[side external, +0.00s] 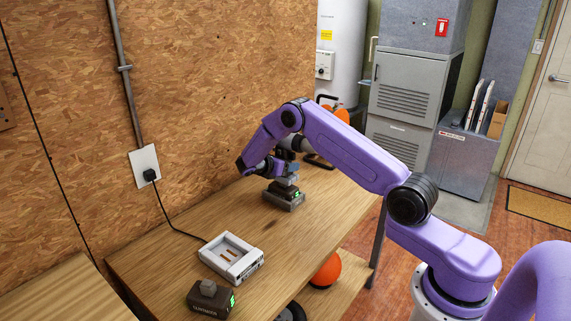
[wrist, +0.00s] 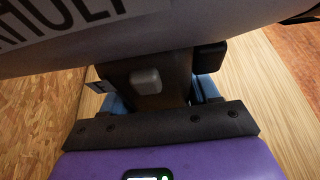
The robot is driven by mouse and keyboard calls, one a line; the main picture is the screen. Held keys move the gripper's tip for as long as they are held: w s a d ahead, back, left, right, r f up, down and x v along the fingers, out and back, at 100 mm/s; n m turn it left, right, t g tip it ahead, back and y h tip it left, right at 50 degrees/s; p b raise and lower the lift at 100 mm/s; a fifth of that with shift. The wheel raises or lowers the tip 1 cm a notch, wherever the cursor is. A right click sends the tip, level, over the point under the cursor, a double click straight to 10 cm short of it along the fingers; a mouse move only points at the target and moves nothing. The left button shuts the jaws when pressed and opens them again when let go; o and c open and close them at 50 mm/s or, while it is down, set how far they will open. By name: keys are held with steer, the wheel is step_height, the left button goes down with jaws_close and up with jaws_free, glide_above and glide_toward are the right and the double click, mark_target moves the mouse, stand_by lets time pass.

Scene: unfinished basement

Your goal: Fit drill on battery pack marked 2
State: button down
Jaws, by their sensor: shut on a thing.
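My gripper (side external: 284,170) is shut on the dark handle of the drill (wrist: 147,78), with blue fingers on either side in the wrist view. The drill's grey body with large lettering spans the top of that view. In the side view the arm and gripper hide most of the drill. Another battery pack (side external: 209,299) with a green display stands at the bench's near edge. I cannot read either number.
A white charger (side external: 231,259) lies on the wooden bench (side external: 170,252) between the packs, its cord running to a wall outlet (side external: 146,166). The chipboard wall (side external: 215,90) rises close behind. An orange ball-like thing (side external: 327,271) sits on the lower shelf.

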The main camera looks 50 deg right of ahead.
steer(key=shift+f, duration=1.2)
stand_by(1.2)
steer(key=shift+s+f, duration=0.15)
steer(key=shift+f, duration=0.3)
stand_by(0.7)
steer(key=shift+c, duration=0.9)
jaws_free()
